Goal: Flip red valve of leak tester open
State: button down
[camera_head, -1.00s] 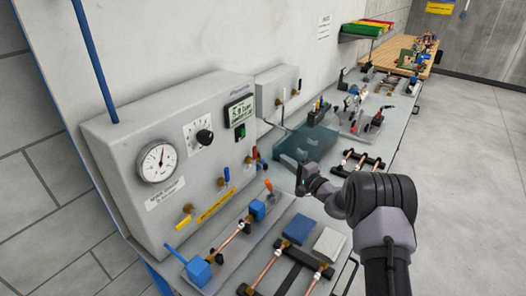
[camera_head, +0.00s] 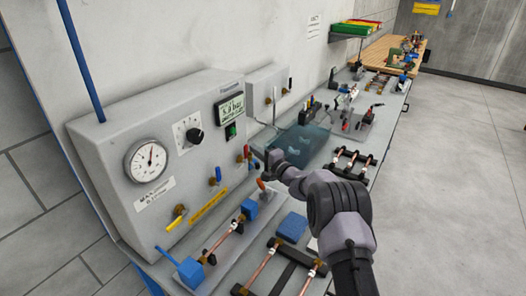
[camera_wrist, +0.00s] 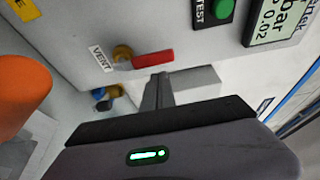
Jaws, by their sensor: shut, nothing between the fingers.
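The leak tester (camera_head: 110,195) is a grey box with a gauge, a display and several valves on its sloped face. Its red valve handle (camera_head: 246,151) shows just left of my gripper (camera_head: 271,158) in the head view. In the wrist view the red handle (camera_wrist: 153,58) lies sideways beside a brass stem (camera_wrist: 122,53), by a VENT label (camera_wrist: 102,59). My gripper is shut and empty. Its fingers (camera_wrist: 158,92) are just below the handle in the wrist view; I cannot tell whether they touch it.
A green button (camera_head: 231,131) and the display (camera_head: 230,108) are above the valve. A blue-handled valve (camera_head: 216,176) and a yellow-handled valve (camera_head: 177,219) are to its left. An orange handle (camera_head: 261,185) stands below my gripper. Copper tube fixtures (camera_head: 270,262) fill the bench in front.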

jog(key=shift+s+a, duration=0.3)
jog(key=shift+s, duration=0.15)
jog(key=shift+f+b, duration=0.15)
jog(key=shift+b, duration=0.2)
